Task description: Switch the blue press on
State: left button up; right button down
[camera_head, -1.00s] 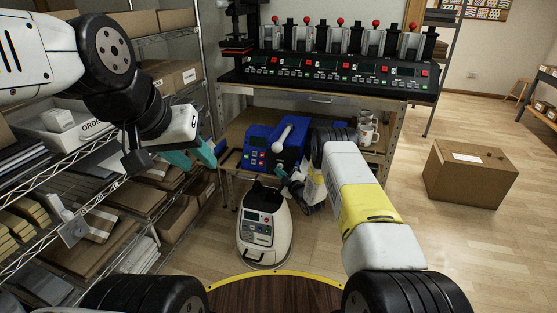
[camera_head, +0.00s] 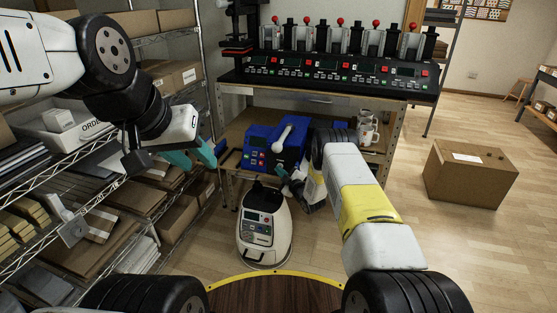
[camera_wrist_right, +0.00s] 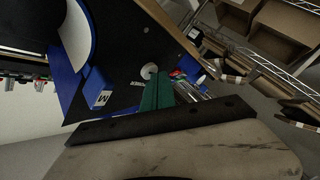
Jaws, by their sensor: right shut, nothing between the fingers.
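The blue press (camera_head: 273,147) sits on the lower shelf of the bench, with a silver handle on top and a panel of small buttons on its front. My right gripper (camera_head: 281,173) is at the front right of the press, its fingers shut with nothing between them. My left gripper (camera_head: 205,154) is left of the press, jaws unclear.
A row of black presses with red knobs (camera_head: 340,67) stands on the bench top. Mugs (camera_head: 367,128) stand right of the blue press. A white machine base (camera_head: 264,232) is in front. Shelving (camera_head: 110,200) crowds the left; a carton (camera_head: 470,172) is on the floor.

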dwell(0.3)
jog(key=shift+s+a, duration=0.25)
jog(key=shift+s, duration=0.55)
jog(key=shift+s, duration=0.1)
jog(key=s, duration=0.1)
jog(key=s+a, duration=0.1)
jog(key=s, duration=0.1)
jog(key=s+a, duration=0.1)
jog(key=s, duration=0.1)
jog(key=shift+s, duration=0.25)
